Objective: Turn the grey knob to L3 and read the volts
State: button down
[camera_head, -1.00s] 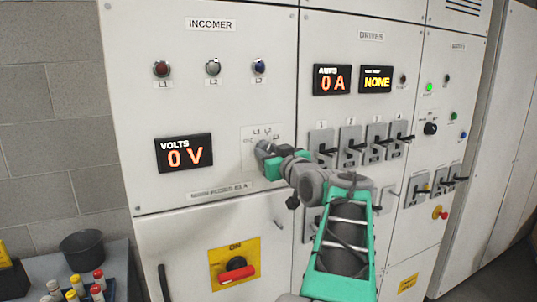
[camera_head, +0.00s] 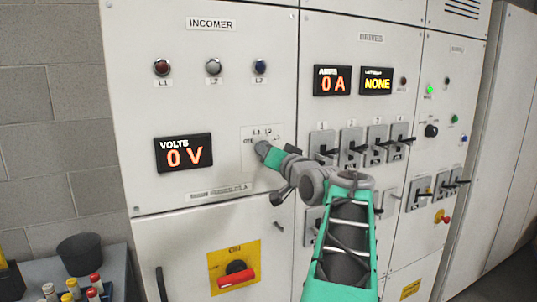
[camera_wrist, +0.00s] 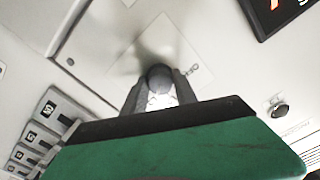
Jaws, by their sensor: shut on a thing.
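The grey knob (camera_wrist: 158,77) sits between the two fingers of my gripper (camera_wrist: 160,92) in the wrist view, and the fingers are shut on it. In the head view my gripper (camera_head: 263,149) is at the pale selector plate (camera_head: 248,134), marked OFF, L1, L2 and L3, and covers the knob. I cannot tell which mark the knob points to. The volts display (camera_head: 183,153), left of the plate, reads 0 V in orange digits.
Red, white and blue lamps (camera_head: 213,67) sit above, under INCOMER. A row of black-handled switches (camera_head: 351,147) is close on the right. Below are a red handle on a yellow plate (camera_head: 220,258) and a bench with a black pot (camera_head: 80,254) at lower left.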

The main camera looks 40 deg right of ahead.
dwell(0.5)
jog(key=c, duration=1)
grip_release()
jog(key=shift+o, duration=0.2)
jog(key=b+v, duration=0.2)
jog(key=v, duration=0.5)
jog(key=shift+s, duration=0.4)
jog(key=shift+a, duration=0.2)
